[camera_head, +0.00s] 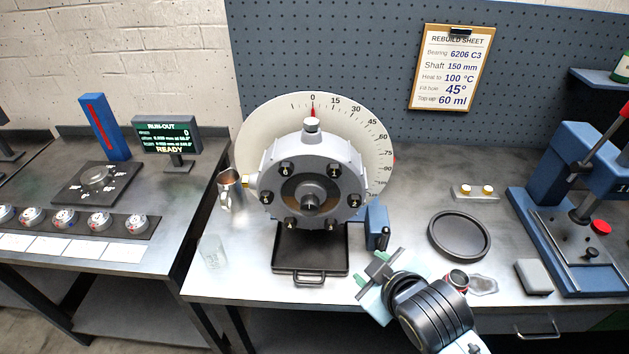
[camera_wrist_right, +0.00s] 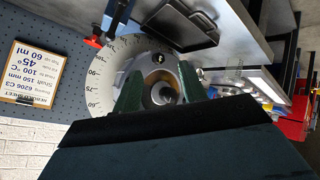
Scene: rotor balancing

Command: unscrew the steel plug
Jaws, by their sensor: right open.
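The grey round housing (camera_head: 312,180) stands on the bench in front of a white degree dial (camera_head: 262,118). A steel plug (camera_head: 311,125) sits upright on top of the housing, under the dial's 0 mark. My right gripper (camera_head: 374,279) is low and to the right of the housing, near the bench's front edge. My left gripper is not in view.
A black drip tray (camera_head: 310,262) lies below the housing. A metal cup (camera_head: 230,190) and a clear glass (camera_head: 212,252) stand at left. A blue block (camera_head: 377,228) stands between housing and right gripper. A black round pan (camera_head: 459,235) and a blue press (camera_head: 570,200) are at right.

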